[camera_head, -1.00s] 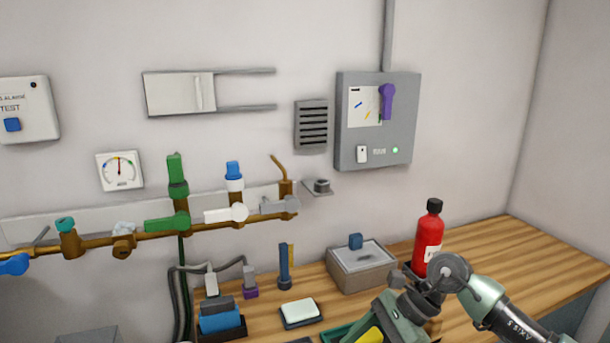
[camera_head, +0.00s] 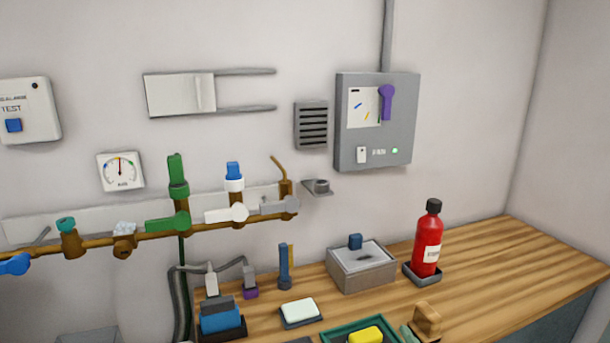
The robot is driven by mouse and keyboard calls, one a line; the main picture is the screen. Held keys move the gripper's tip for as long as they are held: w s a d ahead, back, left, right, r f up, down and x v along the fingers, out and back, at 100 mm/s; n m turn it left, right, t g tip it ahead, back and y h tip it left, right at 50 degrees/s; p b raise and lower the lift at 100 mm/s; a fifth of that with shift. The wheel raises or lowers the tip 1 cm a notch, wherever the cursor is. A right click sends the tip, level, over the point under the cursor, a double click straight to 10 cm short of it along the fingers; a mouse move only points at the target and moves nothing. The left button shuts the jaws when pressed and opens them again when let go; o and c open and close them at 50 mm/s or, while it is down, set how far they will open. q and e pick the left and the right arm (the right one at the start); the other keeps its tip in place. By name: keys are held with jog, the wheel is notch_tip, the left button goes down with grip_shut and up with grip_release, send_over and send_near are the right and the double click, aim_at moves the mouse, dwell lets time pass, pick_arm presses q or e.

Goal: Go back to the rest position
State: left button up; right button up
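Neither of my grippers shows in the head view, and no arm link can be made out for sure. The bench (camera_head: 490,270) stands along the wall with its items on it. A red bottle with a black cap (camera_head: 428,240) stands upright in a small dark tray at the bench's right part. A green tray (camera_head: 338,334) at the bottom edge holds a yellow block (camera_head: 366,335). A wooden-handled item (camera_head: 427,319) sits beside it, next to a small grey-green piece that I cannot identify.
A grey lidded box (camera_head: 361,268), a white pad (camera_head: 299,311) and a blue item in a dark holder (camera_head: 221,319) are on the bench. Brass piping with coloured valves (camera_head: 150,233) and a grey fan panel (camera_head: 377,121) are on the wall. The bench's right end is clear.

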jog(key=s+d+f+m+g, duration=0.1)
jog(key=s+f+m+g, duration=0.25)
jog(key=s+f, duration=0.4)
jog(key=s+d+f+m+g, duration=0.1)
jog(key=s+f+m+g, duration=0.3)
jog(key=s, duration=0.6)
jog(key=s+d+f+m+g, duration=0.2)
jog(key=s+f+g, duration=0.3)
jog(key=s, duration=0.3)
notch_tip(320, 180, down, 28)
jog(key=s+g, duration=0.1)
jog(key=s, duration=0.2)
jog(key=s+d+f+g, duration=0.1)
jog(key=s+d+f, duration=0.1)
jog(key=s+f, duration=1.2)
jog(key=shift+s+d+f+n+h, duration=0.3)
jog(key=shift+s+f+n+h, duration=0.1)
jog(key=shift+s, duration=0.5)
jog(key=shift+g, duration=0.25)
